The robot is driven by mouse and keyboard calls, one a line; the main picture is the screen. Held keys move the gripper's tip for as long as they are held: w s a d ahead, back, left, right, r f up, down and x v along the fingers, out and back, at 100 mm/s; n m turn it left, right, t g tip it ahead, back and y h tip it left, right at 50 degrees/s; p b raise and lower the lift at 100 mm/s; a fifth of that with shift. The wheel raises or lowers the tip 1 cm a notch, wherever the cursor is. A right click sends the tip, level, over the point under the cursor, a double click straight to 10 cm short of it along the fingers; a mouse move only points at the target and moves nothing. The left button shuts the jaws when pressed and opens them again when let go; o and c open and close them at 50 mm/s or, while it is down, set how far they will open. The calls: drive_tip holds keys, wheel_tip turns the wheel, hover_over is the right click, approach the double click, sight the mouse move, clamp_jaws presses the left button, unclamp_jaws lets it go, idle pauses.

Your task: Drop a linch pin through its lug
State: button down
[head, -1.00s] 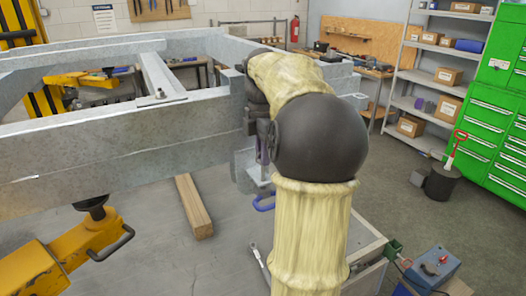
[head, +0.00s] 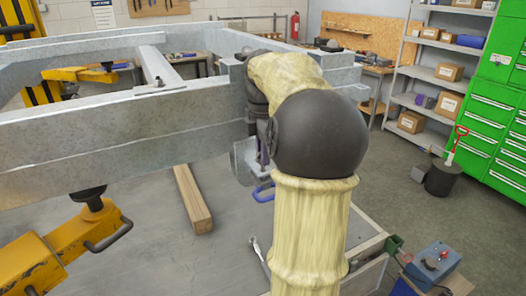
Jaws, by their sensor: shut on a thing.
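My gripper (head: 262,150) is mostly hidden behind my own arm. Only a narrow dark part of it shows, pointing down beside the end of the galvanised trailer frame (head: 120,125). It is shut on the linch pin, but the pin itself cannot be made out. A galvanised bracket (head: 241,160) at the frame's corner sits just left of my gripper; I cannot tell whether it is the lug, and no pin hole shows. A blue loop (head: 263,192) shows just below my gripper; I cannot tell what it belongs to.
A timber block (head: 193,200) lies below the frame. A yellow stand (head: 45,255) supports the frame at left.

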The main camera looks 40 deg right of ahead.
drive_tip(key=shift+f, duration=0.3)
drive_tip(key=shift+f+b, duration=0.35)
drive_tip(key=shift+f, duration=0.15)
drive_tip(key=c, duration=1.3)
unclamp_jaws()
wheel_tip(320, 180, up, 18)
drive_tip(key=p, duration=0.2)
drive_tip(key=shift+f, duration=0.25)
